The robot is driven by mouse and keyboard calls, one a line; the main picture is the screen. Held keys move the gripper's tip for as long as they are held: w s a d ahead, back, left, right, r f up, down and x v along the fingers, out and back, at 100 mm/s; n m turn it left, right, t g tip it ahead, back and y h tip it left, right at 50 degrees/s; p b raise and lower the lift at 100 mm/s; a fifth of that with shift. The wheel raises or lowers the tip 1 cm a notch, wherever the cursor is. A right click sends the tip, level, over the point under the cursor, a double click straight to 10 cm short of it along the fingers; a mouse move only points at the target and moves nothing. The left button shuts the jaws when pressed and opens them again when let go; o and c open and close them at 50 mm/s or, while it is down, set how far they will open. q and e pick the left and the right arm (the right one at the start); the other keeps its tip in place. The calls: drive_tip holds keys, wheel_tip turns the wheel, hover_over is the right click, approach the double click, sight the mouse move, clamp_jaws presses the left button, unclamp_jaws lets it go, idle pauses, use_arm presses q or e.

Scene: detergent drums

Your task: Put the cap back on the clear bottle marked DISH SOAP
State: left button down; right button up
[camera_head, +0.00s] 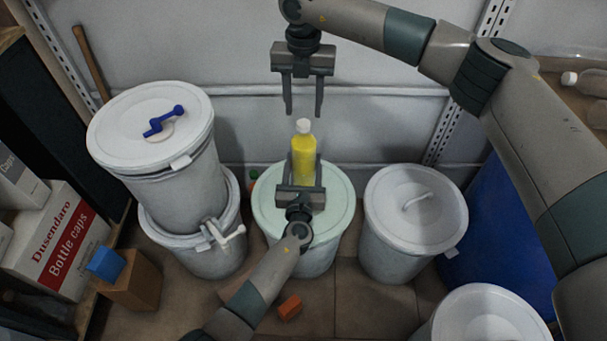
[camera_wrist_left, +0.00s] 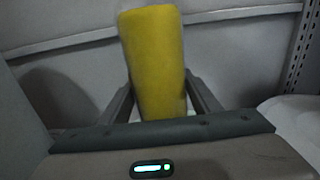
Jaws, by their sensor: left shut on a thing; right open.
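I cannot tell whether this top is a cap or part of the neck. No DISH SOAP marking is readable. My left gripper (camera_head: 306,163) is shut on the bottle from the front. In the left wrist view the yellow body (camera_wrist_left: 155,62) sits between its fingers, with no white top visible. My right gripper (camera_head: 303,111) is open and empty, pointing down just above and behind the bottle's top.
The green-lidded drum (camera_head: 336,206) stands between stacked white drums (camera_head: 118,140) and another lidded drum (camera_head: 384,205). A clear bottle (camera_head: 590,83) lies on the right shelf. A Bottle caps carton (camera_head: 32,211), blue block (camera_head: 105,264) and orange block (camera_head: 289,308) also show.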

sight(303, 123)
drive_tip(key=shift+r, duration=0.15)
drive_tip(key=shift+c, duration=0.2)
drive_tip(key=n, duration=0.4)
drive_tip(key=shift+r+n, duration=0.4)
drive_tip(key=n, duration=0.4)
drive_tip(key=shift+r, duration=0.4)
drive_tip(key=n, duration=0.3)
drive_tip(key=r+n, duration=0.1)
drive_tip(key=n, duration=0.6)
drive_tip(key=shift+r+n, duration=0.3)
drive_tip(key=shift+r, duration=0.1)
drive_tip(key=shift+f, duration=0.1)
drive_tip(key=shift+f, duration=3.9)
drive_tip(key=shift+c, duration=0.7)
